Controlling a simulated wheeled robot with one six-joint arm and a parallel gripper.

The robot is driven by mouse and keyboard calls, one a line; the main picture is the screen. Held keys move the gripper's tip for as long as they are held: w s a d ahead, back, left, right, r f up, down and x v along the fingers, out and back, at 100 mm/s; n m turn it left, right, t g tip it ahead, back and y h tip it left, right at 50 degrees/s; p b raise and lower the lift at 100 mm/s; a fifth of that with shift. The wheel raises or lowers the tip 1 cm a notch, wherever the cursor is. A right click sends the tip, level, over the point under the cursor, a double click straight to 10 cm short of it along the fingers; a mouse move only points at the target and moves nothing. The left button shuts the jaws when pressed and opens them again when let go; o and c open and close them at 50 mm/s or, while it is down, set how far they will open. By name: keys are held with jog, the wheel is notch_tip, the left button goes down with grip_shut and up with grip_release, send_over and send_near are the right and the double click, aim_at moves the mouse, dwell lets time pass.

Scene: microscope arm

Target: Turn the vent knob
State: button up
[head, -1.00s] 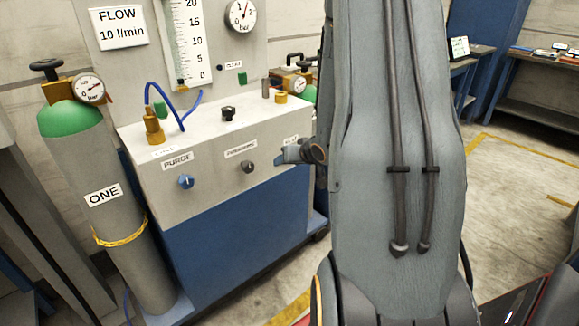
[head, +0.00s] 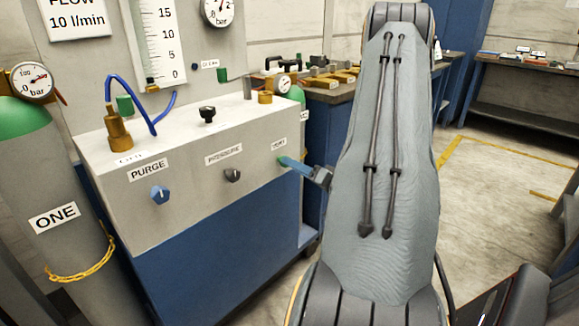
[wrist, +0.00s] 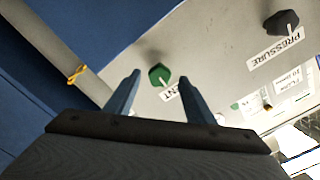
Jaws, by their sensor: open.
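The vent knob is a small green knob on the front panel of the white-topped cabinet. In the wrist view the vent knob (wrist: 159,74) shows between and just beyond my two fingertips, next to a partly hidden label ending in "ENT". In the head view only a bit of the green vent knob (head: 281,161) shows at the tip of my blue fingers, below its label (head: 280,144). My gripper (head: 289,163) is open and points at the panel from the right. The wrist view shows my gripper (wrist: 160,77) with a finger on either side of the knob; contact cannot be told.
The blue purge knob (head: 160,194) and dark pressure knob (head: 232,175) sit left of the vent knob. A grey cylinder (head: 50,190) marked ONE stands at the left. A workbench (head: 330,96) with brass parts stands behind. Floor (head: 490,200) is open at the right.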

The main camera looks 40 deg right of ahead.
jog(key=shift+w+a, duration=0.1)
jog(key=shift+w, duration=1.25)
jog(key=c, duration=1.1)
jog(key=shift+o, duration=0.2)
